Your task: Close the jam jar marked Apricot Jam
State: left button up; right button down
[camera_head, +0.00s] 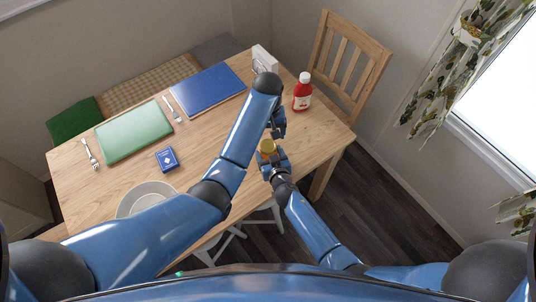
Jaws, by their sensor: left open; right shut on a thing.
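A small amber-yellow jam jar (267,146) shows at the right side of the table, between the fingers of my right gripper (272,159). The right gripper is shut on it. The jar's label is not readable, and I cannot tell whether a lid sits on it. My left gripper (279,124) is open, just above and right of the jar in the picture, apart from it. Its fingers are small and partly hidden by its own wrist.
The wooden table (130,178) holds a green board (134,131), a blue board (207,89), forks, a small blue box (166,159), a grey plate (146,194), a red bottle (302,93) and a white box (264,60). A wooden chair (345,55) stands behind.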

aim_at(268, 145)
pick_arm(q)
jog(key=shift+r+n, duration=0.8)
jog(key=shift+n, duration=0.3)
jog(key=shift+f, duration=0.1)
jog(key=shift+f, duration=3.95)
jog(key=c, duration=1.1)
jog(key=o, duration=1.2)
jog(key=shift+o, duration=0.2)
notch_tip(268, 145, up, 12)
